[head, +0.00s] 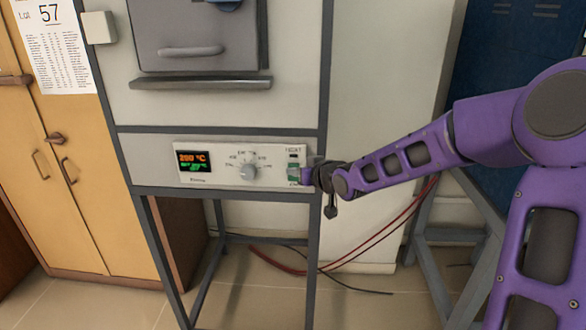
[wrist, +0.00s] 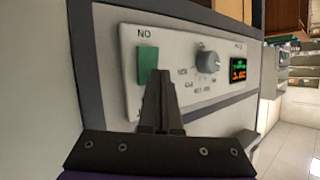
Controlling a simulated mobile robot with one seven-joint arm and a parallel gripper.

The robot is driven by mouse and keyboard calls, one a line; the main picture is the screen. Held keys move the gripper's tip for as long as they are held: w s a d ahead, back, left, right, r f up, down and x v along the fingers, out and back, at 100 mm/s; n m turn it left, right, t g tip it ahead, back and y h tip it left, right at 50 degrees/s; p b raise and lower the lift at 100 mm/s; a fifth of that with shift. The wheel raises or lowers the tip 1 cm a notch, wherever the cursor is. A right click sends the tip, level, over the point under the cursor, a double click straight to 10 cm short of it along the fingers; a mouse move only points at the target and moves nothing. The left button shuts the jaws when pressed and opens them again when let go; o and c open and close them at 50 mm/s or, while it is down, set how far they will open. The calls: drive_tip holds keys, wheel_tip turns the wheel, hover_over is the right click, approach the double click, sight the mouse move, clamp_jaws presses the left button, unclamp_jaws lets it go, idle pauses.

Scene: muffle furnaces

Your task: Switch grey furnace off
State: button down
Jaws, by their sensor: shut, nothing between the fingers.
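The grey furnace (head: 220,95) stands on a metal frame, with a light control panel (head: 215,176) below its door. The panel has a lit display (head: 193,160) reading about 200 °C, a round knob (head: 248,171) and a green rocker switch (head: 293,170) at its right end. In the wrist view the green switch (wrist: 147,66) is just left of my fingertips, with the knob (wrist: 208,62) to the right. My gripper (head: 307,174) is shut and empty, its tips (wrist: 161,73) close to the switch. I cannot tell whether they touch it. The switch's lower part is partly hidden.
A yellow wooden cabinet (head: 85,190) stands at the left, with a paper list on it. A dark blue cabinet (head: 505,50) stands at the right. Red and black cables (head: 345,260) lie on the floor below. The space in front of the panel looks clear.

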drive_tip(key=shift+s, duration=0.15)
drive_tip(key=shift+s+f, duration=0.1)
drive_tip(key=shift+s, duration=0.45)
drive_tip(key=shift+s, duration=0.1)
drive_tip(key=s, duration=0.4)
drive_tip(key=shift+s+a+f, duration=0.1)
drive_tip(key=shift+s+f, duration=0.2)
drive_tip(key=shift+s, duration=0.1)
